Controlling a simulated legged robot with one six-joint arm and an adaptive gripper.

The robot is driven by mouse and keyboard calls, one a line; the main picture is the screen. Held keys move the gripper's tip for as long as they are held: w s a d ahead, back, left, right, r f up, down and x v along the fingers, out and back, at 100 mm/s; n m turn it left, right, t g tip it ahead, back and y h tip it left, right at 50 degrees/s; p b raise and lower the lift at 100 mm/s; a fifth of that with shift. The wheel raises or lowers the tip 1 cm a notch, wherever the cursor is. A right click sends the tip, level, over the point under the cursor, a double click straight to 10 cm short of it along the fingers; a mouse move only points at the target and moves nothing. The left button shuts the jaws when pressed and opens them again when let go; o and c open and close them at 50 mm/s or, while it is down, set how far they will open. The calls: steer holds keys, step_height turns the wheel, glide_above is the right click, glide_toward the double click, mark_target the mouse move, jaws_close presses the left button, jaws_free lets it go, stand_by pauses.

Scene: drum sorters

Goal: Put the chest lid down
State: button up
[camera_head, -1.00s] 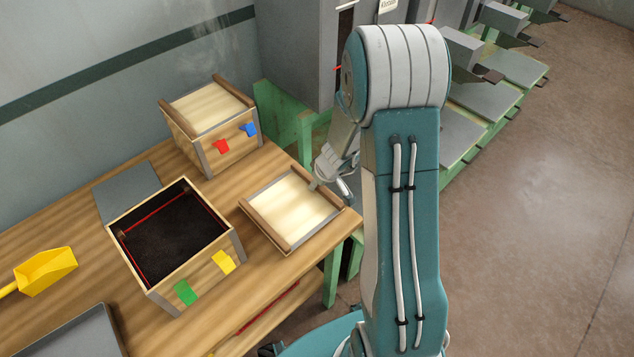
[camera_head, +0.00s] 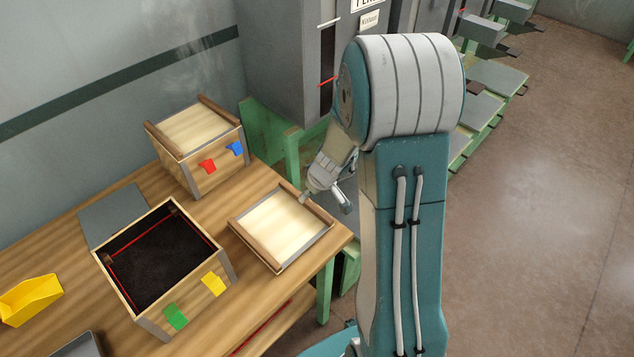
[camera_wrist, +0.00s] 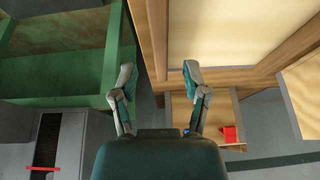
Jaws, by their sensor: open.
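The chest lid (camera_head: 282,230), a pale panel with brown wooden battens along two edges, lies on the table to the right of the open chest (camera_head: 228,268). The chest is a wooden box with dark contents, and green and yellow tabs on its front. My gripper (camera_head: 318,196) is at the lid's far right edge, beside a batten. Whether a finger touches the lid, I cannot tell.
A closed box (camera_head: 195,130) with red and blue tabs stands at the back. A grey plate (camera_head: 112,213) lies behind the open chest. A yellow scoop (camera_head: 30,298) and a grey tray (camera_head: 80,346) are at the left. A grey cabinet (camera_head: 285,60) and green frame (camera_head: 265,135) stand behind the table.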

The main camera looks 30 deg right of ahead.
steer(key=s+a+r+m, duration=0.1)
steer(key=s+a+r, duration=0.35)
steer(key=r, duration=0.45)
steer(key=s+a+r, duration=0.3)
steer(key=s+r, duration=0.3)
steer(key=r, duration=0.4)
steer(key=s+a+r+m, duration=0.1)
steer(key=s+r, duration=0.1)
steer(key=s, duration=0.3)
steer(key=s+a+r+m+t+h, duration=0.1)
steer(key=s+r, duration=0.2)
steer(key=s, duration=0.3)
steer(key=shift+a+r+m+h, duration=0.25)
steer(key=shift+a+m+h, duration=0.05)
steer(key=shift+a, duration=0.05)
steer(key=shift+a, duration=0.15)
